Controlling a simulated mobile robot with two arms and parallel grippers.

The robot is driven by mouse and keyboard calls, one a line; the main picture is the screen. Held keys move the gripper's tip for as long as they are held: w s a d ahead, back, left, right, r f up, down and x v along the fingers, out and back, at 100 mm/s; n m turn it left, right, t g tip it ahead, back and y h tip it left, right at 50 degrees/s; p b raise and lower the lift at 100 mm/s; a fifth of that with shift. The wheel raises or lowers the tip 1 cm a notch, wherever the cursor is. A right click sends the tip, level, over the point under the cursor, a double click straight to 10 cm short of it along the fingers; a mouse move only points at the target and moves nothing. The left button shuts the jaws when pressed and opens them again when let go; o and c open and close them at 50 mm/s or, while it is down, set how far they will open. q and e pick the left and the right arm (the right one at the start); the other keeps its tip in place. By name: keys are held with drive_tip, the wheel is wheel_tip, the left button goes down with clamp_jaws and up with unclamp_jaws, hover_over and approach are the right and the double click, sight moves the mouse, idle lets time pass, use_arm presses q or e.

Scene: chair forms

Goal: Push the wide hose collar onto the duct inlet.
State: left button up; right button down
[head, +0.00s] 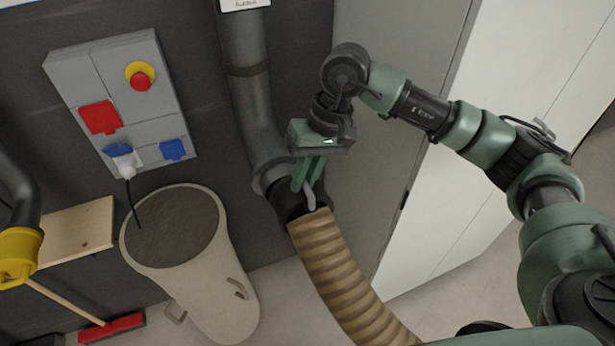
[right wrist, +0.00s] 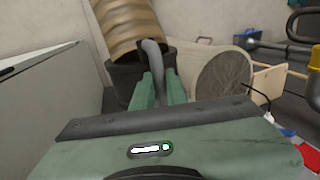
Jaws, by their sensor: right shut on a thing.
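The wide hose collar (head: 288,205) is a black ring at the upper end of a tan ribbed hose (head: 340,270). It also shows in the right wrist view (right wrist: 122,78), with a grey curved handle (right wrist: 154,55) on its side. The duct inlet (head: 268,176) is the flared lower end of a grey wall pipe. The collar lies right below its mouth; I cannot tell whether they touch or overlap. My right gripper (head: 308,180) is shut on the collar's handle, its green fingers pointing down. The fingers partly hide the collar. My left gripper is out of view.
A grey socket panel (head: 120,95) hangs on the dark wall. A black hose with a yellow end (head: 18,255) is at the left edge. A white cabinet (head: 530,80) stands behind my right arm.

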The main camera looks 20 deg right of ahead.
drive_tip(key=shift+a+r, duration=0.25)
drive_tip(key=shift+a, duration=0.25)
drive_tip(key=shift+a+r, duration=0.2)
drive_tip(key=shift+a, duration=0.25)
drive_tip(key=shift+a+r, duration=0.1)
drive_tip(key=shift+a, duration=0.1)
drive_tip(key=shift+b, duration=0.4)
drive_tip(key=shift+b, duration=0.4)
drive_tip(key=shift+w+b, duration=0.3)
drive_tip(key=shift+b, duration=0.05)
idle(0.4)
drive_tip(key=shift+w, duration=0.3)
drive_tip(key=shift+w+b, duration=0.6)
drive_tip(key=shift+b, duration=0.15)
drive_tip(key=shift+w+r+t+b, duration=0.25)
drive_tip(key=shift+w+t+b, duration=0.35)
drive_tip(key=shift+b, duration=0.7)
idle(0.6)
drive_tip(key=shift+w+r+m+t+b, duration=0.15)
drive_tip(key=shift+t+b, duration=0.45)
drive_tip(key=shift+b, duration=0.7)
drive_tip(key=shift+w+m+t+b, duration=0.15)
drive_tip(key=shift+t+b, duration=0.45)
drive_tip(key=shift+b, duration=0.7)
